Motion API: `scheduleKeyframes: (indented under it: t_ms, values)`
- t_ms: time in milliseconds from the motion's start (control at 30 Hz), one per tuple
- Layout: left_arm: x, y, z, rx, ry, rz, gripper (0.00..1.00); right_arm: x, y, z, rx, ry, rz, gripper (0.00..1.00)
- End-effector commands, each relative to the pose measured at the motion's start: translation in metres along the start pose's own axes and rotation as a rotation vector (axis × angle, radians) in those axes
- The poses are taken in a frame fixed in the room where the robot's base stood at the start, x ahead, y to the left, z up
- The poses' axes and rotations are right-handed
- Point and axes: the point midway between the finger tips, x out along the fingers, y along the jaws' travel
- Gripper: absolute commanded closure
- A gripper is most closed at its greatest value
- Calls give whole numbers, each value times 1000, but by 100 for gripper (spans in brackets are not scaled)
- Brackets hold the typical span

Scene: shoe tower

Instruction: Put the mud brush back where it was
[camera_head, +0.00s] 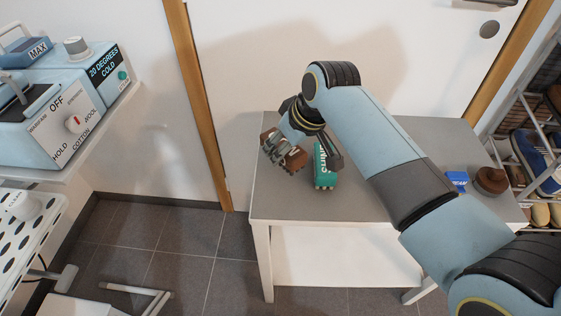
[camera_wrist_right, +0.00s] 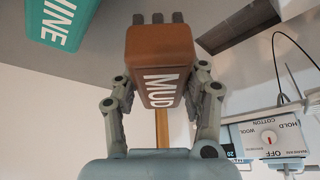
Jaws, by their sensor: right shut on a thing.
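The mud brush is a brown block marked "MUD" in white, with dark bristle tufts at its far end in the right wrist view (camera_wrist_right: 160,48). My right gripper (camera_wrist_right: 163,92) is shut on it, one finger on each side. In the head view the right gripper (camera_head: 283,148) and the brown brush (camera_head: 296,161) are over the left end of the grey-topped table (camera_head: 375,207). I cannot tell whether the brush touches the tabletop. The gripper's fingers hide part of the brush there. My left gripper is not in view.
A teal item (camera_head: 326,172), its lettering partly hidden, stands just right of the brush. A blue box (camera_head: 457,180) and a brown round object (camera_head: 490,181) are at the table's right end. A shoe rack (camera_head: 535,160) stands beyond. The tabletop's front middle is clear.

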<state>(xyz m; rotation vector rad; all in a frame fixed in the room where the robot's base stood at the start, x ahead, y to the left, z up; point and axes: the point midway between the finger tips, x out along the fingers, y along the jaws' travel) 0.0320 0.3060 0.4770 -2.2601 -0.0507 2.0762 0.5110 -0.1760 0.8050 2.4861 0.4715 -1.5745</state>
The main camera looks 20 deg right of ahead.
Motion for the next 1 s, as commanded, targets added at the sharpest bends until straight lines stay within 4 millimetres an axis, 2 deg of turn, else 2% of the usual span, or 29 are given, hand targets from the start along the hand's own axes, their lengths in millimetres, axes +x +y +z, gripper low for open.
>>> scheduleKeyframes:
  t_ms: [133,300,400,767,800,933,1000]
  values:
    - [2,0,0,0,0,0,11,11,-3,-3,0,0,-1,97]
    - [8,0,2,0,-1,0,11,35,-2,9,1,-3,-1,97]
    - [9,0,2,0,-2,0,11,43,-2,13,0,-1,0,97]
    - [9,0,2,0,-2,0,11,45,-1,14,0,0,0,97]
    - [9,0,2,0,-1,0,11,45,-1,14,0,0,0,53]
    - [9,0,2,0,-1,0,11,45,-1,14,0,0,0,36]
    - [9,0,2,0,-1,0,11,45,-1,14,0,0,0,33]
